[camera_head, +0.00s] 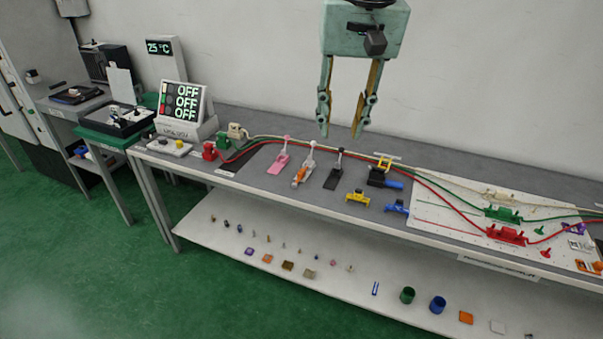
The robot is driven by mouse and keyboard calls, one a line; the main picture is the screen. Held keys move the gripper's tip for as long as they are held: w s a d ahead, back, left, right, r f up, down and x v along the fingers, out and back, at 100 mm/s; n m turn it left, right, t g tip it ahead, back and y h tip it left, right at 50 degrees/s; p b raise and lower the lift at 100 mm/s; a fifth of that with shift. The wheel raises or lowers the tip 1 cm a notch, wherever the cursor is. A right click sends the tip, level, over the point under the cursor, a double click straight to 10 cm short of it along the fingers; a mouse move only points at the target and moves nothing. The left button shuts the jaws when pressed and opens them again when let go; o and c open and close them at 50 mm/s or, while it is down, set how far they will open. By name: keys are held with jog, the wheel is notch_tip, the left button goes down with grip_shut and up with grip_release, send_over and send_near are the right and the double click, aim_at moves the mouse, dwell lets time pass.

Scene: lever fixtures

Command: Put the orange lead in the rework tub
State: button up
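My gripper (341,131) hangs above the back of the bench, pointing down. Its two fingers are apart with nothing between them. A small orange piece (299,175) lies at a white lever fixture (308,158) on the bench, below and left of my gripper. It may be the orange lead, but it is too small to tell. No tub is clearly marked as the rework tub.
Pink (280,160) and black (336,170) lever fixtures flank the white one. Red, green and cream cables run along the bench to a white board (470,210) at right. A display reading OFF (185,103) stands at left. Small parts are spread over the lower shelf (215,238).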

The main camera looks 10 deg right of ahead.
jog(key=w+f+m+p, duration=0.1)
jog(key=w+f+p, duration=0.2)
jog(key=w, duration=1.1)
jog(key=w+f+m+g+p, duration=0.2)
jog(key=w+f+p, duration=0.5)
jog(key=w+f, duration=1.6)
jog(key=w+m, duration=0.1)
jog(key=w, duration=0.1)
jog(key=shift+w+d+f+m, duration=0.3)
jog(key=shift+d+f, duration=0.05)
jog(key=shift+d, duration=0.05)
jog(key=shift+f, duration=0.15)
send_over(302, 171)
jog(key=shift+w+a+f, duration=0.1)
jog(key=shift+w+f, duration=0.05)
jog(key=shift+f, duration=4.05)
jog(key=shift+f, duration=0.1)
jog(key=shift+f, duration=2.5)
